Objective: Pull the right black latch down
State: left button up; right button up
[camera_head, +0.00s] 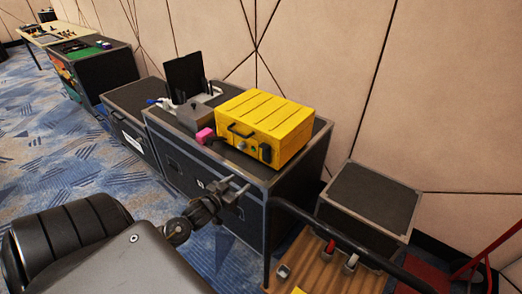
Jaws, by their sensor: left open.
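A yellow case (270,118) with a ribbed lid lies on a black flight case (285,182). A black handle (239,131) is on its front. A small black latch-like part (265,153) sits at the right end of the front face. I cannot tell its exact position from this distance. My left gripper (236,187) is open and empty, in front of the flight case. In the picture it is below and left of the black part, apart from it. My right gripper is not in view.
A pink object (205,135) and a grey box (188,119) stand left of the yellow case. An open black screen (184,76) is behind them. A lower black case (371,197) and a wooden cart (331,270) with a dark bar are at right. Carpet (75,165) is free at left.

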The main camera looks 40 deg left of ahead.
pick_arm(q)
jog(key=t+h, duration=0.1)
jog(key=t, duration=0.1)
send_near(265, 155)
jog(key=s+r, duration=0.4)
jog(key=r, duration=0.1)
jog(key=w, duration=1.1)
jog(key=shift+p, duration=0.45)
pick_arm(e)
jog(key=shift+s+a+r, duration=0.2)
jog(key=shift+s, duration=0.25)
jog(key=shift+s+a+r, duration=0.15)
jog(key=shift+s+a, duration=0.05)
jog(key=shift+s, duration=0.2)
pick_arm(q)
jog(key=shift+d+f, duration=0.1)
jog(key=shift+c, duration=0.3)
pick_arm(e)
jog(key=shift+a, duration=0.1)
